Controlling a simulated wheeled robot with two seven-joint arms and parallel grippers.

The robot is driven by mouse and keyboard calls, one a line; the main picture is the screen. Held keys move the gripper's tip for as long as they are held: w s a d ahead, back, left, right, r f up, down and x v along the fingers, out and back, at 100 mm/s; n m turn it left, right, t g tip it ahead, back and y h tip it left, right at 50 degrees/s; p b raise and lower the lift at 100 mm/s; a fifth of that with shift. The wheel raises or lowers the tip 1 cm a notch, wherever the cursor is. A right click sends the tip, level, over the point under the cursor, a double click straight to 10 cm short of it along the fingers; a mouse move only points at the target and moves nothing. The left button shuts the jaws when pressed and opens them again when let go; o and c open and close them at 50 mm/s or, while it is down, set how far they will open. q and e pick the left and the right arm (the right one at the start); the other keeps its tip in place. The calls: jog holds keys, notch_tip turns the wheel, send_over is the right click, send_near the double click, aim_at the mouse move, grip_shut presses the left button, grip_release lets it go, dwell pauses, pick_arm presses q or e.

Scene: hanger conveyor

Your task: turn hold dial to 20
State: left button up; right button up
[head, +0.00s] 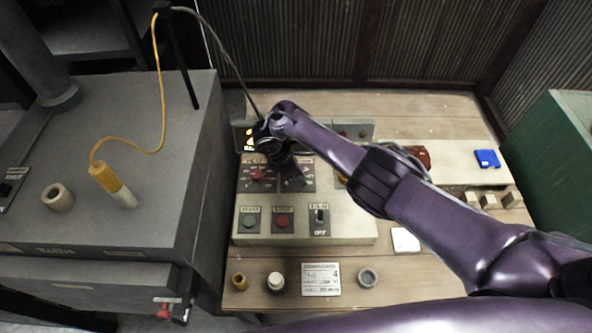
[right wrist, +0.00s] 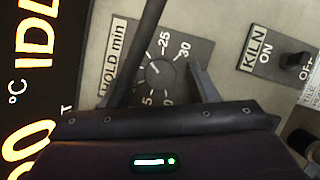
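The hold dial (right wrist: 160,72) is a dark round knob on a grey plate marked "HOLD min" in the right wrist view. Marks 25 and 30 show above and right of it; other numbers are partly covered, and I cannot tell its exact setting. My right gripper (head: 293,182) is over the panel's upper right dial plate in the head view. In the right wrist view my right gripper (right wrist: 162,66) is open, with the knob between its fingers; I cannot tell whether they touch it. A dark rod-like shape crosses the left finger's place. My left gripper is not in view.
The control panel (head: 352,228) also carries a red dial (head: 257,174), a green button (head: 250,220), a red button (head: 283,221) and the kiln switch (head: 320,215). The display (right wrist: 35,60) reads part of "IDLE". A grey cabinet (head: 140,225) stands left.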

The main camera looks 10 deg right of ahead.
jog(key=v, duration=0.7)
jog(key=shift+r, duration=0.4)
jog(key=shift+a, duration=0.15)
